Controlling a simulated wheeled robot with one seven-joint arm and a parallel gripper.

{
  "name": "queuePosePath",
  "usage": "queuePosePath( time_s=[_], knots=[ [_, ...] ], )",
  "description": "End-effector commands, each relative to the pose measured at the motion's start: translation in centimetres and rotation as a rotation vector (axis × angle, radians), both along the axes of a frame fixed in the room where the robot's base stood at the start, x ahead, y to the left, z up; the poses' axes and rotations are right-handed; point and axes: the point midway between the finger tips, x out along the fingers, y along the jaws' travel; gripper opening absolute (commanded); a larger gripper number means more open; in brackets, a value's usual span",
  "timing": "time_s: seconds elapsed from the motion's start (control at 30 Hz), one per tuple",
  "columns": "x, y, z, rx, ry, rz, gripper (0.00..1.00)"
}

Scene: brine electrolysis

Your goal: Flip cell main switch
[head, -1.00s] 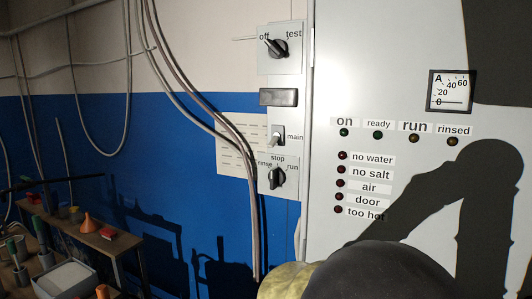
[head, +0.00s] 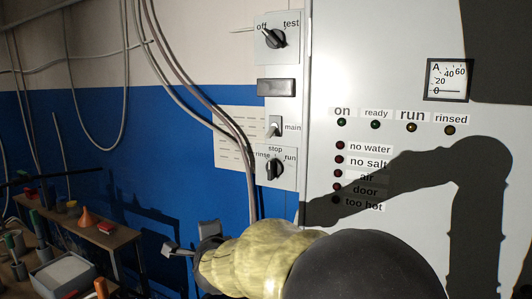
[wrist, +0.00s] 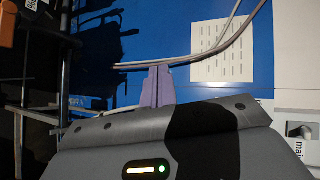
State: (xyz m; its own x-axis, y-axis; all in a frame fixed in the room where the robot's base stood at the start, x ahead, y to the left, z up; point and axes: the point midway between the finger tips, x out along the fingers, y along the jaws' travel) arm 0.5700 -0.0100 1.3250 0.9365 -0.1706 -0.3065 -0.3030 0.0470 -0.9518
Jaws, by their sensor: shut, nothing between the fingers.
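The cell main switch (head: 275,127) is a small pale toggle on a grey plate, labelled "main", on the cabinet's narrow side face. Its lever looks tilted downward in the head view. Part of it shows at the right edge of the wrist view (wrist: 300,131). My gripper (head: 170,249) is below and left of the switch in the head view, clear of it. In the wrist view its purple fingers (wrist: 158,84) are together with nothing between them, in front of the blue wall and seemingly near a cable.
An off/test knob (head: 274,39) is above the switch and a rinse/stop/run knob (head: 272,168) just below. Grey cables (head: 232,150) hang left of the plates. The cabinet front (head: 400,70) fills the right. A bench (head: 95,236) with tools stands at lower left.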

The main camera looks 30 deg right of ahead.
Motion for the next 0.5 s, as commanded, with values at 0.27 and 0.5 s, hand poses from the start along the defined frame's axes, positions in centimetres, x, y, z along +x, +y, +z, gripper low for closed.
queuePosePath(
  time_s=[0.27,0.5],
  knots=[
    [1.2,-5.6,11.3,0.709,-0.624,-0.466,0.00],
    [-1.6,-9.3,15.6,1.152,-1.054,-0.695,0.00]
  ],
)
